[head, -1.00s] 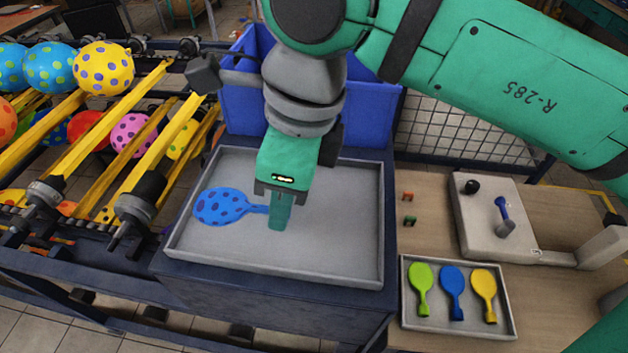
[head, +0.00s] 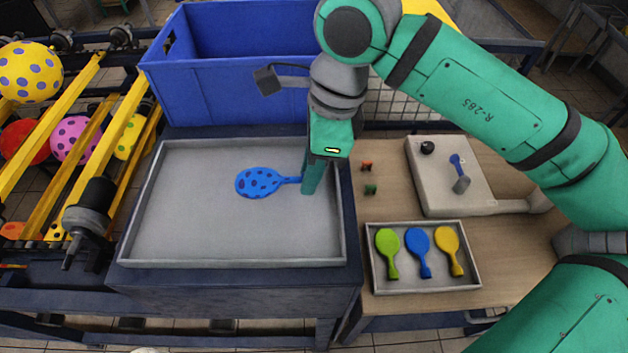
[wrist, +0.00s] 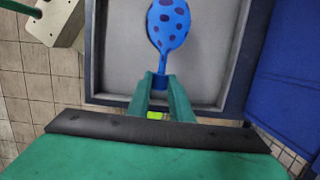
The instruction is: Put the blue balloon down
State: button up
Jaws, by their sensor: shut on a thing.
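A flat blue balloon with dark spots (head: 259,182) is over the right half of a large grey tray (head: 200,245). My gripper (head: 311,190) is shut on the balloon's neck, at its right end. In the wrist view the balloon (wrist: 169,22) points away from my gripper (wrist: 162,90), its neck between the two green fingers. The tray's bare floor (wrist: 120,50) shows around it. I cannot tell whether the balloon touches the tray floor or hangs a little above it.
A small tray (head: 420,287) with green, blue and yellow balloons stands at the lower right. A pale machine (head: 440,185) stands on the table. A blue crate (head: 240,88) is behind the large tray, and yellow rails with round balloons (head: 30,72) are on the left.

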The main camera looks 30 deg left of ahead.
aim_at(316, 196)
jog(key=shift+w+d+f, duration=0.3)
jog(key=shift+w+f, duration=0.2)
jog(key=shift+f, duration=0.15)
jog(key=shift+w+f, duration=0.1)
jog(key=shift+f, duration=1.55)
jog(key=shift+f, duration=0.15)
